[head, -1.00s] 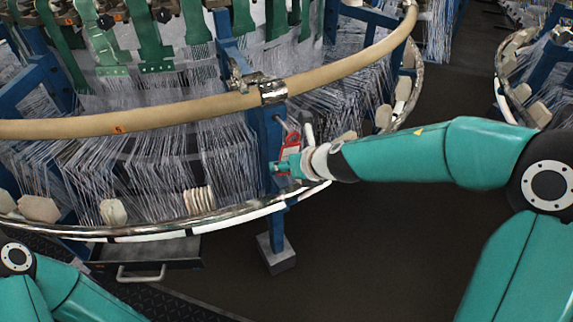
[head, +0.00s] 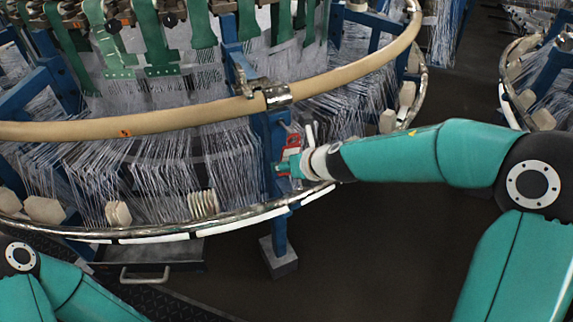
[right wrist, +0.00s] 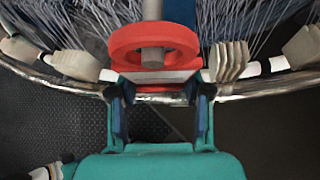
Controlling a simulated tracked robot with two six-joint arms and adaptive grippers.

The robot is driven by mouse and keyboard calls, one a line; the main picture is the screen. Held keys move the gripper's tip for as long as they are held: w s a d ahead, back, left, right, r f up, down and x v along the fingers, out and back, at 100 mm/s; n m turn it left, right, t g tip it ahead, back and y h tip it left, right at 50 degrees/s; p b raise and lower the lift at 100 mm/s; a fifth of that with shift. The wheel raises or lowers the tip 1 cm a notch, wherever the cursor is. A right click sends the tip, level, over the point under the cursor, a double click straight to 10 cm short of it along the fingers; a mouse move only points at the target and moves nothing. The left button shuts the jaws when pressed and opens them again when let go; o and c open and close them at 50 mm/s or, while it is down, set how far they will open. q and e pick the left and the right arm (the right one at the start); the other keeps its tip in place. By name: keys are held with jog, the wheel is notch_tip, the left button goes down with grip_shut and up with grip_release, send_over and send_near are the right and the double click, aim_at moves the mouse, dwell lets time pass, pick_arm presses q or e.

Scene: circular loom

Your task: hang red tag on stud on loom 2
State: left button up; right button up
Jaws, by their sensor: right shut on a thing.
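The red tag (right wrist: 125,43) is a red ring on a flat red and white body in the right wrist view. In the head view the tag (head: 293,141) is small, beside the loom's blue upright (head: 270,150). My right gripper (right wrist: 159,95) is shut on the tag's body, with the ring clear of the fingers; it also shows in the head view (head: 287,165). A grey stud (right wrist: 152,55) shows above the ring and inside its opening. I cannot tell whether it passes through the ring. My left gripper is out of view.
The loom's tan hoop (head: 180,118) curves above my right gripper, and its shiny lower rail (head: 225,224) runs beneath. White threads and pale paddles (head: 203,203) stand to the left. Dark floor (head: 390,260) is free at front right. Another loom (head: 515,90) is at far right.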

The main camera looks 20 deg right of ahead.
jog(key=shift+w, duration=0.2)
jog(key=shift+f, duration=0.2)
dwell(0.3)
jog(key=o, duration=1.4)
jog(key=shift+c, duration=0.2)
jog(key=shift+r, duration=0.1)
jog(key=s+f+p+v, duration=0.1)
jog(key=v, duration=0.7)
jog(key=shift+s+p, duration=0.25)
jog(key=shift+p, duration=0.1)
jog(key=shift+r, duration=0.1)
